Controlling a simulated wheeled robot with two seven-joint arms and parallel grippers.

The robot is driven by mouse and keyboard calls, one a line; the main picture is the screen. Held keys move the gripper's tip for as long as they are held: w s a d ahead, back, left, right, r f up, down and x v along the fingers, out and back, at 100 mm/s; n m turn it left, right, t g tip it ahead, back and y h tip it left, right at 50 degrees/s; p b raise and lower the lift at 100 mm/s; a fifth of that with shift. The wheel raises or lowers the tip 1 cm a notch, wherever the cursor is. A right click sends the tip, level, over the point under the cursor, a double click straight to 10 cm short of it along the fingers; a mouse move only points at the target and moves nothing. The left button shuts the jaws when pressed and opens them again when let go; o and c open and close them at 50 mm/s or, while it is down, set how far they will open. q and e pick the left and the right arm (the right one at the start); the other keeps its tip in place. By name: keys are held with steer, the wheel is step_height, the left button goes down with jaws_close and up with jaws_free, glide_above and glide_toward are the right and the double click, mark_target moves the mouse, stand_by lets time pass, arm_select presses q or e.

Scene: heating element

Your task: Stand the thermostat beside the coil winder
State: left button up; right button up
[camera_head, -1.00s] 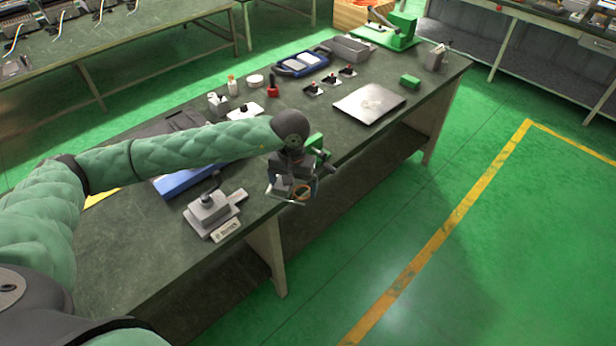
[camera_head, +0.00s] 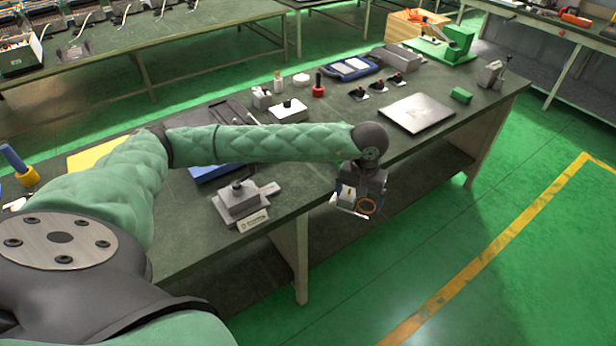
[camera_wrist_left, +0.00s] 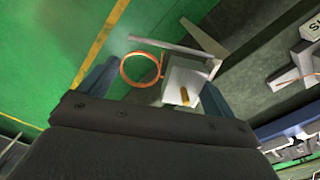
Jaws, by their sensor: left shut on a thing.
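The thermostat (camera_head: 347,192) is a small white box with a copper-coloured coil and a thin grey rod. It also shows in the left wrist view as a white box (camera_wrist_left: 183,80) with a brass stub, between the two fingers. My left gripper (camera_head: 355,195) is shut on it and holds it off the table, just beyond the front edge and over the floor. I cannot tell for sure which machine is the coil winder; a green machine (camera_head: 455,48) stands at the table's far right end. My right gripper is not in view.
A grey fixture (camera_head: 240,204) with a nameplate stands near the table's front edge. The front-right floor is clear.

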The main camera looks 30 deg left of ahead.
arm_select(q)
steer(key=w+a+r+n+b, duration=0.4)
steer(key=w+a+n, duration=0.5)
steer(key=a+n, duration=0.25)
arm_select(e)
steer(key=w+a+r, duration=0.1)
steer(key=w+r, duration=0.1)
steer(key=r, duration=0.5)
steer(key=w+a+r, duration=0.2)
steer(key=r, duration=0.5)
arm_select(q)
steer(key=p, duration=0.5)
glide_above(306, 173)
steer(key=shift+n, duration=0.35)
step_height(306, 173, down, 7)
steer(key=shift+f+p, duration=1.3)
steer(key=shift+f, duration=0.8)
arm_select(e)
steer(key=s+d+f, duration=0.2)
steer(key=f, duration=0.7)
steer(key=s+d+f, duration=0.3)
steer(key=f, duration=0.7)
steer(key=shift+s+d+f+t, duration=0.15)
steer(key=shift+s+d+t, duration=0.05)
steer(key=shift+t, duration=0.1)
arm_select(q)
steer(key=shift+f, duration=0.1)
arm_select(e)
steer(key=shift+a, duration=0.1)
